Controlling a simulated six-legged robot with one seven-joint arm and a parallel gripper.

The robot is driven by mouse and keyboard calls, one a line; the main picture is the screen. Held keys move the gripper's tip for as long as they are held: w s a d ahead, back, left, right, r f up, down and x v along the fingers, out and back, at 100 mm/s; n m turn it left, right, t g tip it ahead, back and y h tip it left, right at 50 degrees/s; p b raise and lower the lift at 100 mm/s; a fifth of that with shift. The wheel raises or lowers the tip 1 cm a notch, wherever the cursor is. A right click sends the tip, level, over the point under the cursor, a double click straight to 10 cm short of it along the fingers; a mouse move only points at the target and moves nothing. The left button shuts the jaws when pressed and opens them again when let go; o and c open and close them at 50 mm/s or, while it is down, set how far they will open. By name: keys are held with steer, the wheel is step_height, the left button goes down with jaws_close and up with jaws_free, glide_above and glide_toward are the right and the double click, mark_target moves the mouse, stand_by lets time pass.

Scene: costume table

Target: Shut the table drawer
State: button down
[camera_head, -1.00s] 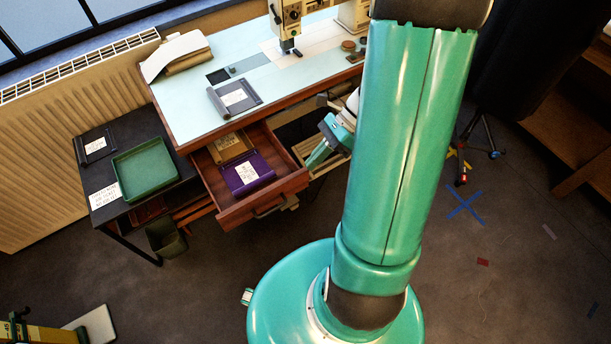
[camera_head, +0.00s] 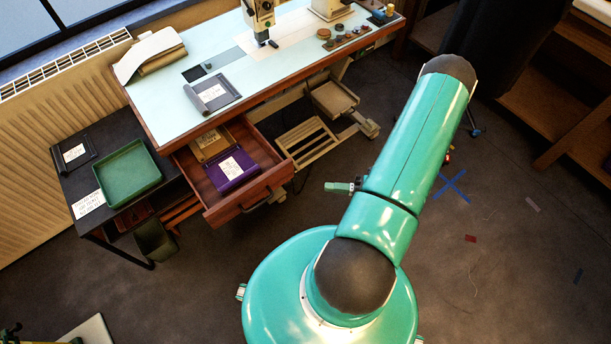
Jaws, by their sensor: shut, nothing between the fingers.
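The table drawer (camera_head: 251,193) stands pulled out below the left part of the sewing table (camera_head: 222,125). A purple box with a white label (camera_head: 233,170) and a brown box (camera_head: 211,145) lie inside it. The drawer's front panel and its handle face the lower right. My gripper (camera_head: 335,187) shows only in part, as a small teal end poking out left of my arm. It is to the right of the drawer front, apart from it, and shut with nothing held. The rest of the gripper is hidden behind my arm.
A low black side table (camera_head: 75,188) with a green tray (camera_head: 127,150) stands left of the drawer, with a dark bin (camera_head: 153,240) at its foot. A slatted wooden frame (camera_head: 308,140) is under the table. The floor before the drawer is clear.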

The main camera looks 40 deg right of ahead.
mark_target(280, 172)
steer(key=x, duration=0.4)
steer(key=w+d+x, duration=0.1)
steer(key=x, duration=0.6)
steer(key=shift+w, duration=1.05)
steer(key=shift+w, duration=0.1)
